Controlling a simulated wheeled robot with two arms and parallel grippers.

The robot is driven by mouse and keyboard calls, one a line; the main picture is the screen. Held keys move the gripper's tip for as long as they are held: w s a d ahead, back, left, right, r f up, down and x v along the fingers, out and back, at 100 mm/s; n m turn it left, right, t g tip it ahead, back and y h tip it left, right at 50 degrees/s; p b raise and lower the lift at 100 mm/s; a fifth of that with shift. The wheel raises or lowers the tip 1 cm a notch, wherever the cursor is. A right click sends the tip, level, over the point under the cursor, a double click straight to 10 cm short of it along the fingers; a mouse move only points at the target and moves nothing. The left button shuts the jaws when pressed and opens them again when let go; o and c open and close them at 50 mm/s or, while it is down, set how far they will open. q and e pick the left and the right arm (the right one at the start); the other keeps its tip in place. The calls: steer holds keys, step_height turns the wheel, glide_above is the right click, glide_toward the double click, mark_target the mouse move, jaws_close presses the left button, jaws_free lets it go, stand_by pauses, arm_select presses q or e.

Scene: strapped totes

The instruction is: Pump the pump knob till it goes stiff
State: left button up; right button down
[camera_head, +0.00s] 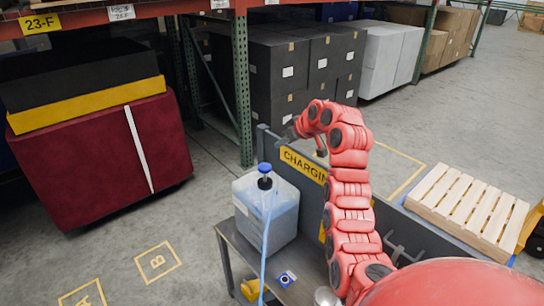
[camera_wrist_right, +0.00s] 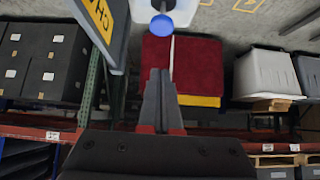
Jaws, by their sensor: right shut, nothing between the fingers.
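The blue pump knob (camera_head: 265,168) sits on a black collar on top of a translucent jug (camera_head: 247,207) with bluish liquid. A light blue tube hangs down from the pump. The jug stands upright on a grey table (camera_head: 238,246). My right gripper (camera_head: 291,134) is above and to the right of the knob in the head view, apart from it. In the wrist view its shut, empty fingers (camera_wrist_right: 159,92) point toward the knob (camera_wrist_right: 162,24), with a gap between. My left gripper is not in view.
A grey panel with a yellow charging sign (camera_head: 304,166) rises behind the jug. A maroon tote (camera_head: 95,160) stands left, a wooden pallet (camera_head: 470,207) right. Open floor lies left of the table.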

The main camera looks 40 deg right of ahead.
steer(key=p, duration=0.4)
glide_above(269, 172)
steer(key=f, duration=0.6)
steer(key=shift+w+f, duration=0.25)
steer(key=shift+f, duration=0.1)
steer(key=shift+f+p, duration=1)
steer(key=shift+f, duration=1)
steer(key=shift+f, duration=0.1)
step_height(269, 172, down, 5)
steer(key=b, duration=0.6)
steer(key=shift+s+a, duration=0.1)
